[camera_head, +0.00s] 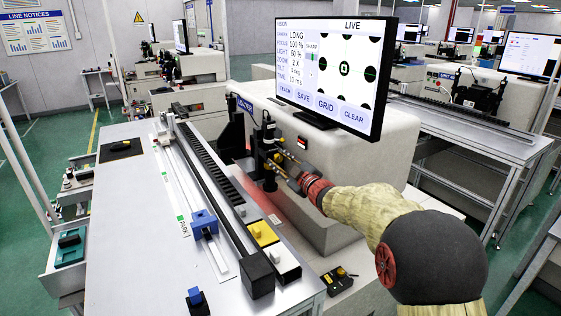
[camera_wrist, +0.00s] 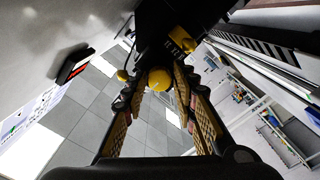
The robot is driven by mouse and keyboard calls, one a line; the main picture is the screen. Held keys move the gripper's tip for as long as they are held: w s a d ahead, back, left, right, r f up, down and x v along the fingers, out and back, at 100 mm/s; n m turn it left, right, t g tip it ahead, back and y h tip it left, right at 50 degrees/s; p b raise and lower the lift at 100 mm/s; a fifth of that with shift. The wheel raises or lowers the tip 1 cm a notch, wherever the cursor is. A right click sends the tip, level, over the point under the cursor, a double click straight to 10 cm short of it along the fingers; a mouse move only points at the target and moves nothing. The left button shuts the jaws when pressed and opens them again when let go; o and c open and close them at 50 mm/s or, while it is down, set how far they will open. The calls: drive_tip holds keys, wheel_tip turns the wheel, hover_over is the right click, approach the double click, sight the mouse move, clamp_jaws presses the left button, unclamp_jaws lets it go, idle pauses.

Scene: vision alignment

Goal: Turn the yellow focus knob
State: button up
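A round yellow knob (camera_wrist: 159,79) shows in the wrist view, on the dark camera column. My gripper (camera_wrist: 158,74) points at it with its fingers open. The knob appears between the fingertips, with a narrow gap on each side; I cannot tell whether either finger touches it. The monitor (camera_head: 335,75) reads LIVE, LONG, focus 100 % and light 60 %, and shows black dots with a green mark.
The grey machine housing (camera_head: 365,150) stands close behind my gripper. A rail with a blue block (camera_head: 204,222) and a yellow-topped button box (camera_head: 263,233) are on the bench.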

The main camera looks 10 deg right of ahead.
drive_tip(key=shift+o, duration=1.3)
drive_tip(key=v, duration=1.2)
drive_tip(key=s+d+r+m+g+h+p, duration=0.1)
drive_tip(key=s+d+m+g+h, duration=0.1)
drive_tip(key=s+m+h, duration=0.35)
drive_tip(key=s+d+r+m+g+h, duration=0.1)
drive_tip(key=s+d+m+g+h, duration=0.15)
drive_tip(key=s, duration=0.65)
drive_tip(key=s+a+f+m+g, duration=0.1)
drive_tip(key=s+a+f+g, duration=0.1)
drive_tip(key=s, duration=0.7)
drive_tip(key=s+a+f+m+g+y, duration=0.1)
drive_tip(key=s+a+f+m+g, duration=0.1)
drive_tip(key=s, duration=0.7)
drive_tip(key=s+a+f+m+g+y, duration=0.1)
drive_tip(key=s+a+f+g, duration=0.2)
drive_tip(key=s, duration=0.6)
drive_tip(key=shift+s+a+f+m+p, duration=0.3)
drive_tip(key=shift+a+f+p, duration=0.15)
drive_tip(key=shift+f, duration=0.4)
